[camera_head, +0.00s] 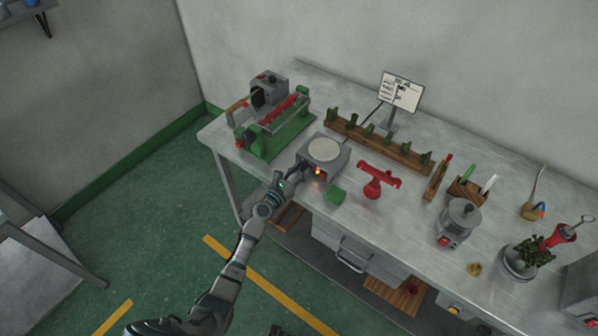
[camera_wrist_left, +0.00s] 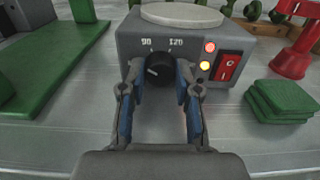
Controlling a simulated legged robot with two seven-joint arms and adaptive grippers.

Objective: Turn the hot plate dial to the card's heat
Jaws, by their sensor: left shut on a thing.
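The hot plate (camera_head: 325,150) is a grey box with a round pale top, near the front edge of the bench. In the left wrist view its front panel shows a black dial (camera_wrist_left: 159,70) between the marks 90 and 120. The dial's white pointer line points left and slightly down. Beside it are a red and a yellow lit lamp and a red switch (camera_wrist_left: 227,66). My left gripper (camera_wrist_left: 160,82) is shut on the dial, a finger on each side. The card (camera_head: 400,91) stands on a holder at the back; its writing is too small to read. My right gripper is not seen.
A green-based machine (camera_head: 270,135) is on the left. A wooden rack (camera_head: 378,143) is behind. A grey pot (camera_head: 459,219) stands further right.

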